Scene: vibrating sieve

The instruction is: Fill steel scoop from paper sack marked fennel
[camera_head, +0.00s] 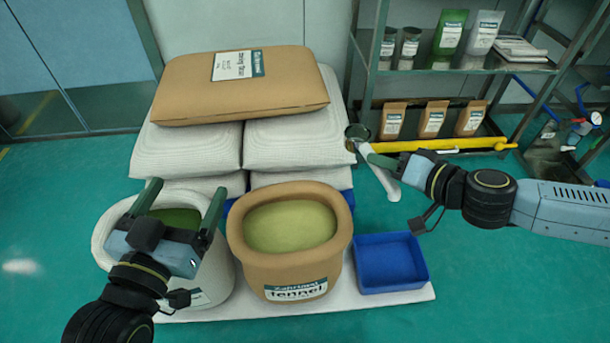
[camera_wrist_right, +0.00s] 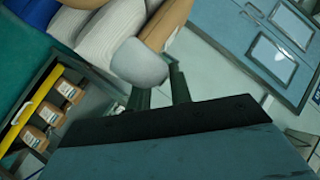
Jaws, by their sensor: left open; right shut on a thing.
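The brown paper sack marked fennel (camera_head: 334,268) stands open on a white mat, full of yellow-green seed. My right gripper (camera_head: 373,160) is shut on the steel scoop (camera_head: 380,177), held in the air to the right of and beyond the sack, apart from it. In the right wrist view the scoop (camera_wrist_right: 140,62) is a pale grey rounded shape at the fingers; its inside is hard to make out. My left gripper (camera_head: 182,198) is open and empty, over the white woven sack (camera_head: 218,278) left of the fennel sack.
A blue tray (camera_head: 391,263) lies right of the fennel sack. Stacked white sacks (camera_head: 290,145) with a closed brown sack (camera_head: 240,85) on top stand behind. A shelf rack (camera_head: 455,70) with pouches and a yellow bar (camera_head: 440,144) is at the back right.

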